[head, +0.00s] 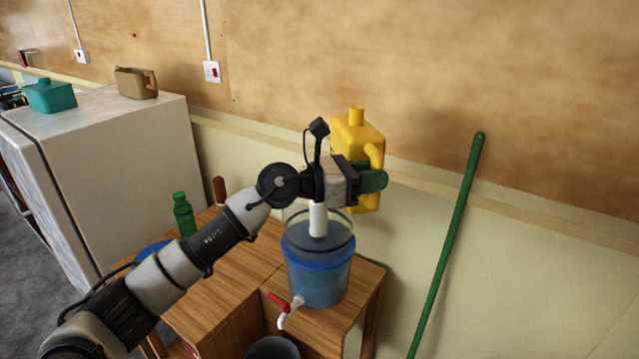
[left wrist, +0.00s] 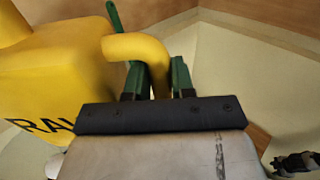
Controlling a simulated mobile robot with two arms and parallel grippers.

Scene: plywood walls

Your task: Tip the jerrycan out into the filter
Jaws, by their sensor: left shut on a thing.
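The yellow jerrycan (head: 350,135) is held upright in the air above and slightly behind the filter in the head view. My left gripper (head: 372,181) is shut on its handle. In the left wrist view the green fingers (left wrist: 158,80) sit on either side of the yellow handle, and the jerrycan body (left wrist: 60,70) with dark lettering fills the left. The filter (head: 318,282) stands on the wooden table, a blue bucket with a clear upper part, a white cylinder inside and a red-handled tap. My wrist hides part of the jerrycan and filter top. My right gripper is not in view.
The wooden table (head: 215,275) carries a green bottle (head: 184,214), a brown-handled thing and a blue dish. A dark bucket (head: 273,348) is below the tap. A green pole (head: 448,240) leans on the wall at right. A white cabinet (head: 110,150) stands at left.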

